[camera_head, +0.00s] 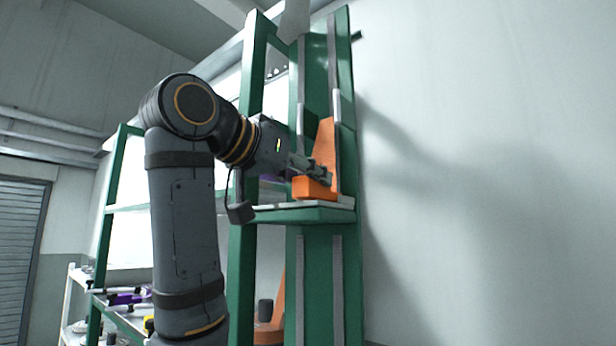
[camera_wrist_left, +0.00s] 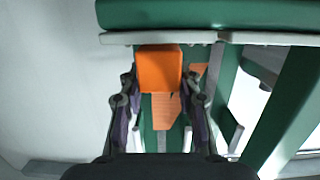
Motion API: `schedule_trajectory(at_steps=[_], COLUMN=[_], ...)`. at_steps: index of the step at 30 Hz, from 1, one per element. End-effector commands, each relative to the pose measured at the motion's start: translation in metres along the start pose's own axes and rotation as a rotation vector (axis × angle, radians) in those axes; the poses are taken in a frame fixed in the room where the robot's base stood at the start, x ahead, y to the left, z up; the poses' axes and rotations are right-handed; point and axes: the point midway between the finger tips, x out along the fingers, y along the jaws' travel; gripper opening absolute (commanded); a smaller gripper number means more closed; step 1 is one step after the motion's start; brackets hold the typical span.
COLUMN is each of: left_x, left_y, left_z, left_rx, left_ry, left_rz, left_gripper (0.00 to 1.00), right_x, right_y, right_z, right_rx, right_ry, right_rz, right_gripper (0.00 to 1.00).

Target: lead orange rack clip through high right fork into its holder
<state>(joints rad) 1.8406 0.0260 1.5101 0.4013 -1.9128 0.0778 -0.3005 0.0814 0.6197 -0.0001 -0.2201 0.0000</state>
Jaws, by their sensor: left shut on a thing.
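The orange rack clip (camera_head: 325,145) is a block with a tapered upright and stands at the right end of the green rack. Its block sits at the white-edged green shelf (camera_head: 290,215); I cannot tell if it touches. My left gripper (camera_head: 320,177) is shut on the clip, reaching in from the left. In the left wrist view, the clip's orange block (camera_wrist_left: 158,70) lies between the two fingers (camera_wrist_left: 160,98), with the tapered part behind it. Pale upright rails (camera_head: 337,105) flank the clip; I cannot tell which parts form the fork or the holder. My right gripper is out of view.
A green rack post (camera_head: 243,270) stands left of the clip. Below the shelf is another orange bracket (camera_head: 268,334) with a dark cylinder (camera_head: 265,311). Purple and dark items (camera_head: 125,297) lie on a lower shelf at left. The bare wall (camera_head: 490,170) is on the right.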

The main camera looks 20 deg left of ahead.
Motion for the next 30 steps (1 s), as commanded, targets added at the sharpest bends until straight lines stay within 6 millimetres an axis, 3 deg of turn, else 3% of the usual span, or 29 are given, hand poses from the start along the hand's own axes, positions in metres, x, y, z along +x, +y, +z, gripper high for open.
schedule_trajectory(at_steps=[11, 12, 18, 30], left_x=[0.0004, 0.0004, 0.0005, 0.0005], left_y=[0.0001, 0.0001, 0.0001, 0.0001], left_z=[0.0034, 0.0034, 0.0034, 0.0036], left_rx=[0.000, 0.000, 0.000, 0.000], left_ry=[0.001, 0.001, 0.001, 0.000], left_rz=[0.000, 0.000, 0.000, 0.000], left_gripper=[0.01, 0.36, 0.59, 0.59], right_x=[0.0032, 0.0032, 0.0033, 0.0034], right_y=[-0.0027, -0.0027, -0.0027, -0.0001], right_z=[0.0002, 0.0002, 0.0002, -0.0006], right_rx=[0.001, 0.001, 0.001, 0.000], right_ry=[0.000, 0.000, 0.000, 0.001], right_rz=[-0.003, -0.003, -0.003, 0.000], right_gripper=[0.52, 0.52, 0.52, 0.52])
